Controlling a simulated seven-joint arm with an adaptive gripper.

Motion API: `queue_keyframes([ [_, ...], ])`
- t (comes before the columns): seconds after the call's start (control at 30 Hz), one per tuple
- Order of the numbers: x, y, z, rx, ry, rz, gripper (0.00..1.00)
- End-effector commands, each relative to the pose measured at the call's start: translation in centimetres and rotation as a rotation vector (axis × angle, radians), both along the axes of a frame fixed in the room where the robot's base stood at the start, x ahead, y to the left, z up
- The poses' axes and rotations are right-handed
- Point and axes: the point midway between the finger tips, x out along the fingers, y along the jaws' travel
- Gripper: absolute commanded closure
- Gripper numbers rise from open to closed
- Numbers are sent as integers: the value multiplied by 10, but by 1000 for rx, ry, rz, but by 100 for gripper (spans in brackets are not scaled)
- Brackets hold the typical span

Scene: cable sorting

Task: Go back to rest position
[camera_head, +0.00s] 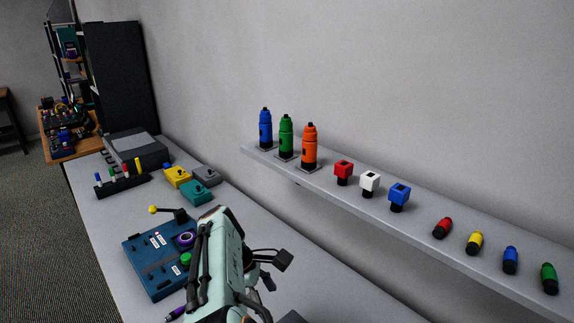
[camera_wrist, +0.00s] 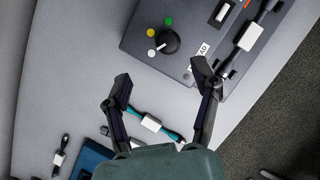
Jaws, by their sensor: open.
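My gripper (camera_wrist: 162,82) shows in the wrist view with its two dark fingers spread wide apart and nothing held between the tips. A teal cable with a white block (camera_wrist: 151,123) lies on the grey table beyond the fingers, in the gap between them. In the head view my pale green arm rises from the bottom edge over the table; its fingers are hard to make out there.
A blue control box (camera_head: 150,270) with a yellow-tipped lever stands left of my arm. A knobbed panel (camera_wrist: 150,20) fills the wrist view's top. At right, a wall shelf (camera_head: 330,181) holds bottles and small coloured parts. A grey box (camera_head: 135,147) stands farther back.

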Motion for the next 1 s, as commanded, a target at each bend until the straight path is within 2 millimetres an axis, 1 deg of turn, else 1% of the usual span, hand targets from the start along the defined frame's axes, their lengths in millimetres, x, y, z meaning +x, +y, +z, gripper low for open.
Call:
queue_keyframes([
  [0.03, 9, -17, 16, 38, -29, -49, 38],
  [0.07, 13, -28, 29, 73, -47, -79, 38],
  [0.1, 13, -45, 45, 123, -66, -125, 38],
  [0.17, 6, -72, 67, 199, -81, -197, 38],
  [0.2, -3, -89, 79, 249, -88, -242, 38],
  [0.27, -22, -110, 95, 319, -102, -309, 38],
  [0.3, -36, -122, 103, 361, -114, -358, 38],
  [0.37, -60, -136, 113, 415, -134, -436, 38],
  [0.4, -78, -142, 119, 446, -149, -493, 38],
  [0.47, -106, -149, 123, 482, -172, -581, 38],
  [0.5, -125, -151, 124, 498, -187, -641, 38],
  [0.57, -153, -152, 120, 511, -207, -734, 38],
  [0.6, -171, -151, 115, 511, -219, -799, 38],
  [0.63, -185, -149, 110, 507, -227, -849, 38],
  [0.7, -215, -145, 93, 484, -236, -967, 38],
  [0.77, -236, -140, 76, 453, -232, -1057, 38],
  [0.8, -248, -136, 65, 426, -219, -1115, 38],
  [0.83, -256, -135, 55, 401, -205, -1166, 38],
  [0.9, -266, -135, 43, 363, -191, -1278, 38],
  [1.0, -264, -135, 43, 357, -212, -1379, 38],
])
